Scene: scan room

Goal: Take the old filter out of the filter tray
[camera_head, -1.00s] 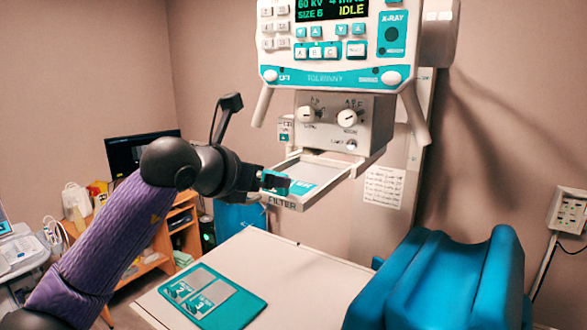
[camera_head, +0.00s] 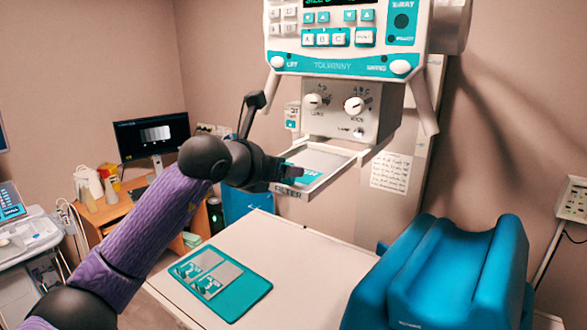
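The filter tray (camera_head: 336,176) is a pale open frame sticking out under the X-ray head, with the word FILTER on its front edge. The old filter (camera_head: 312,178) lies in it, a flat plate with a teal label at the near left. My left gripper (camera_head: 293,174) is at the tray's left front corner, over the edge of the filter, and its dark fingers cover part of the label. I cannot tell whether the fingers are open, shut or touching the filter. My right gripper is not in view.
A teal mat (camera_head: 247,292) with two grey filters lies on the white table (camera_head: 295,250). A blue padded cushion (camera_head: 450,275) fills the table's right. The X-ray console (camera_head: 345,62) and its knobs hang above the tray. The table's middle is clear.

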